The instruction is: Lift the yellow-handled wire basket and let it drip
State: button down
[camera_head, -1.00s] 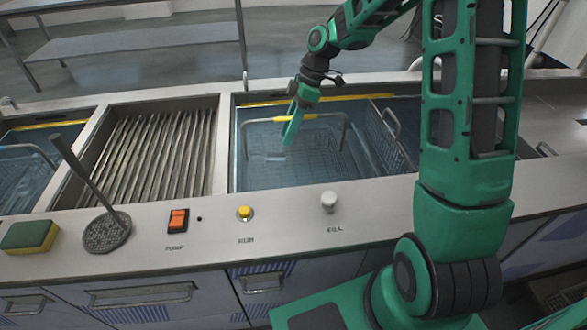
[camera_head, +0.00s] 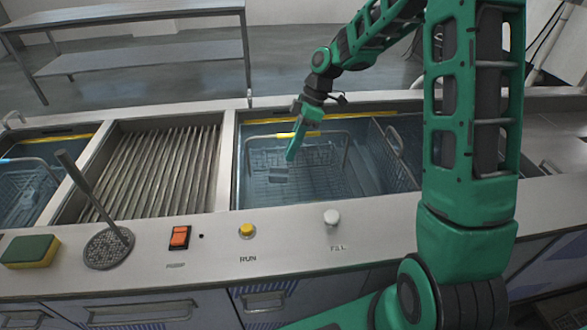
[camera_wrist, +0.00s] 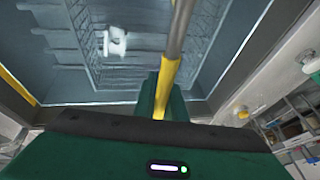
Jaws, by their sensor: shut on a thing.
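The wire basket (camera_head: 318,172) hangs or sits inside the blue-walled tank (camera_head: 238,165); I cannot tell whether it touches the bottom. Its wire handle arches up to a yellow grip (camera_head: 284,136). My gripper (camera_head: 292,153) points down and is shut on this grip, hiding part of it. In the wrist view the yellow grip (camera_wrist: 166,82) runs between my green fingers (camera_wrist: 155,95). A small pale item (camera_wrist: 115,43) shows inside the basket's mesh, below the handle.
A second wire piece with its own handle (camera_head: 393,142) stands at the tank's right side. A ribbed drain bay (camera_head: 155,165) lies left of the tank. A blue-handled basket (camera_head: 30,190) is further left. A sponge (camera_head: 30,250), switch (camera_head: 180,237) and buttons line the front ledge.

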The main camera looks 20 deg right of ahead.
notch_tip(320, 180, up, 22)
jog(key=shift+r, duration=0.25)
dwell(1.7)
dwell(5.1)
